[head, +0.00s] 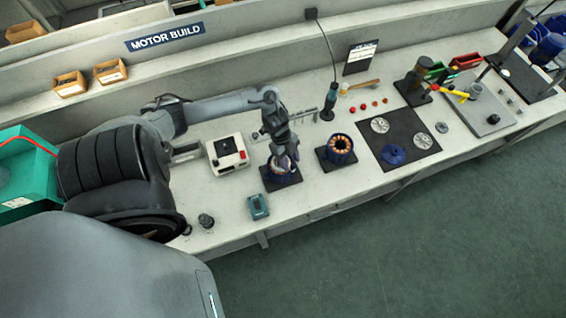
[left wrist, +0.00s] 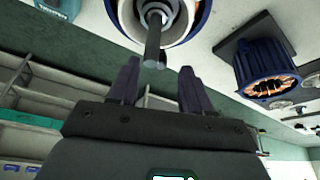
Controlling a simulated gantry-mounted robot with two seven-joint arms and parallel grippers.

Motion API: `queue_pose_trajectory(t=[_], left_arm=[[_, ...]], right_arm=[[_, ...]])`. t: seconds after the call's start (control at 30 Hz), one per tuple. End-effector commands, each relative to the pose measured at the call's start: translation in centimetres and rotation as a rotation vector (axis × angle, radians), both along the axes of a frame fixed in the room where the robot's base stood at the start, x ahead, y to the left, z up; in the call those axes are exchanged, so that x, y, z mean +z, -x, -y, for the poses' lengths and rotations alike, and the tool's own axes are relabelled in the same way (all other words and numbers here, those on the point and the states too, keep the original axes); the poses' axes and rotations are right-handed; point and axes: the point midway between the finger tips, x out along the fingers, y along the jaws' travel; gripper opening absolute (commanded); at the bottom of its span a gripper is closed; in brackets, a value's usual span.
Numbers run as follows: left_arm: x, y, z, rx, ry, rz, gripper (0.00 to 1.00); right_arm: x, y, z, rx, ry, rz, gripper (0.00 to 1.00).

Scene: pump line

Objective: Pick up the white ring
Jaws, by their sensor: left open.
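My left gripper (head: 287,152) is over the left motor unit (head: 281,171) on a dark square base, and hides much of it. In the left wrist view the two fingers of my left gripper (left wrist: 158,70) are spread apart with nothing between them. Ahead of them, at the top edge, is a blue-cased unit with a pale white ring-shaped band (left wrist: 122,22) around a grey shaft. The shaft end points toward the gap between the fingertips. The picture cuts off the top of the ring. My right gripper is not in view.
A second blue unit with copper windings (head: 340,147) stands to the right on its own dark base. A white box with a red button (head: 228,155) stands to the left, and a teal device (head: 258,206) lies in front. A dark mat (head: 398,148) with metal discs lies further right.

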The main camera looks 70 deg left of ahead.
Motion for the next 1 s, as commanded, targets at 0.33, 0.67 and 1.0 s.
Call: queue_pose_trajectory(t=[0.33, 0.67, 1.0], left_arm=[[-2.3, -0.3, 0.9, 0.000, -0.001, 0.001, 0.48], [-2.3, -0.3, 0.9, -0.001, -0.001, 0.001, 0.22], [-2.3, -0.3, 0.9, -0.001, -0.001, 0.001, 0.00]], right_arm=[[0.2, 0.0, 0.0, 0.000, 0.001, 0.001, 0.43], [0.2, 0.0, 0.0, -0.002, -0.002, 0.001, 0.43], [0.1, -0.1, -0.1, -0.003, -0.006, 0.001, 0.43]])
